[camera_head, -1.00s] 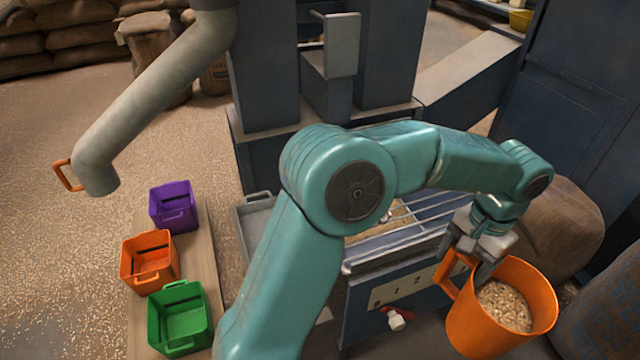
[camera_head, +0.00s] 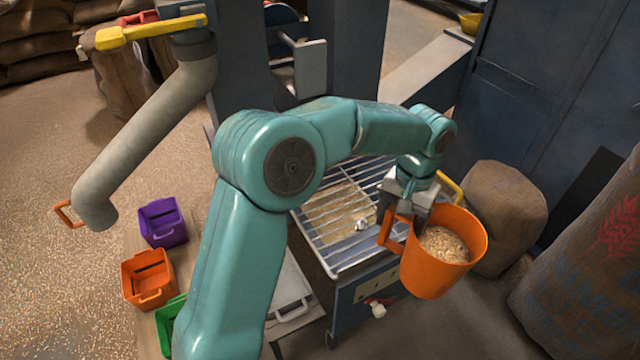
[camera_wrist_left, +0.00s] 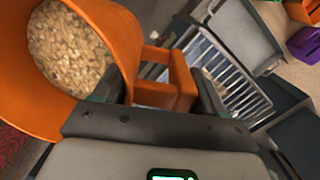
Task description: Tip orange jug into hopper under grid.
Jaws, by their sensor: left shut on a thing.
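The orange jug (camera_head: 440,262) is full of pale grain or flakes and hangs nearly upright in the head view, just right of the hopper's front corner. My left gripper (camera_head: 396,222) is shut on the jug's handle. In the left wrist view, the handle (camera_wrist_left: 165,82) sits between the fingers and the jug (camera_wrist_left: 125,30) fills the left side. The hopper (camera_head: 345,262) lies left of the jug, with the barred grid (camera_head: 330,205) over it. Some pale material and a small shiny item show under or on the bars. My right gripper is not in view.
Purple (camera_head: 163,222), orange (camera_head: 147,278) and green (camera_head: 168,325) bins stand at the left. A grey spout pipe (camera_head: 150,140) hangs above them. Sacks (camera_head: 507,215) stand right of the jug. A yellow handle (camera_head: 450,187) rises behind the jug.

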